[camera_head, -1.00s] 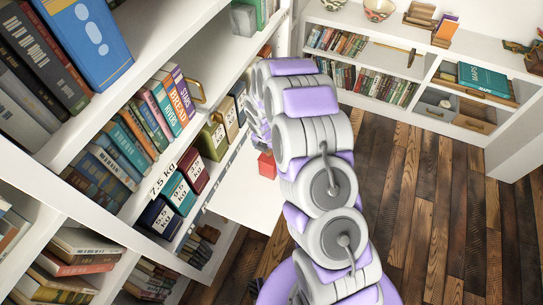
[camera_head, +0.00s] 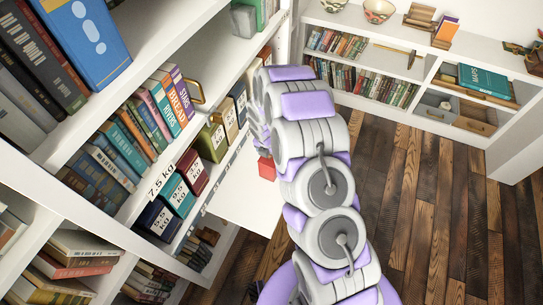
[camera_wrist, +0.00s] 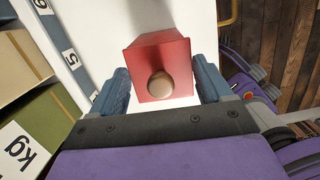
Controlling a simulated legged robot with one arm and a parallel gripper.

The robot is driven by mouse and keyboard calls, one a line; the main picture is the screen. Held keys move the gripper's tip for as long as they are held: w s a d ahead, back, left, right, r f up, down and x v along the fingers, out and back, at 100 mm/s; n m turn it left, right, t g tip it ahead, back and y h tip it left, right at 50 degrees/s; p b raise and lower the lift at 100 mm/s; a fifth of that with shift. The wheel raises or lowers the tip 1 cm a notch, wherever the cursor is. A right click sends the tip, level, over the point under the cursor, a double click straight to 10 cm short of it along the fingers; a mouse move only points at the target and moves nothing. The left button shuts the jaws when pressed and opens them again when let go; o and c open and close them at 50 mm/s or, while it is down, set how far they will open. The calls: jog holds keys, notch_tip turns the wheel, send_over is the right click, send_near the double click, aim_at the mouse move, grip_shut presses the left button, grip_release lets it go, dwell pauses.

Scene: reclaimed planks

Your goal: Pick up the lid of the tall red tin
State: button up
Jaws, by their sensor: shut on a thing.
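In the wrist view, the red lid (camera_wrist: 178,60) of the tall red tin is seen from above. It is square, with a round copper-brown knob (camera_wrist: 160,85) on top. My gripper (camera_wrist: 163,88) has one blue-grey finger on each side of the lid and is shut on it. In the head view only a small red part (camera_head: 267,169) shows beside my arm, which hides my gripper there.
A white surface (camera_head: 240,200) lies around the red part. At the left, a bookcase holds books and several kg-labelled boxes (camera_head: 178,190) close to my arm. Wooden floor (camera_head: 420,200) is open at the right, with a low white shelf (camera_head: 465,105) behind it.

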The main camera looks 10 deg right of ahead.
jog(key=shift+c, duration=0.6)
jog(key=shift+r, duration=0.1)
